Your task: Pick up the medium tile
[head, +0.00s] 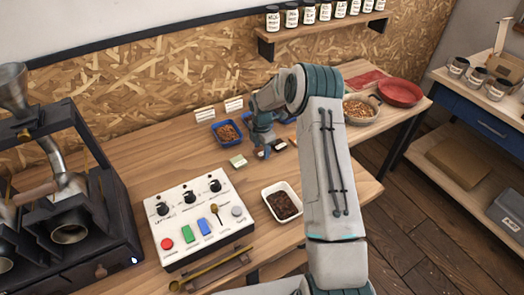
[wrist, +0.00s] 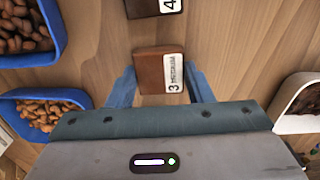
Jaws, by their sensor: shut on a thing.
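The medium tile (wrist: 163,70) is a small brown block with a white label reading "3 MEDIUM". In the wrist view it sits between the two blue fingers of my gripper (wrist: 161,88), which is shut on it. In the head view my gripper (head: 268,143) is low over the wooden bench, and the brown tile (head: 262,154) shows only in part beneath it. I cannot tell whether the tile is clear of the bench. A darker tile (wrist: 150,8) marked 4 lies just beyond it. A pale green tile (head: 238,161) lies to the left.
Blue trays of beans (wrist: 60,42) lie left in the wrist view. A white tray of dark beans (head: 268,192) is at front right. A control box (head: 195,243) stands at front left, beside a black roaster (head: 95,160). A red bowl (head: 400,93) is at the back right.

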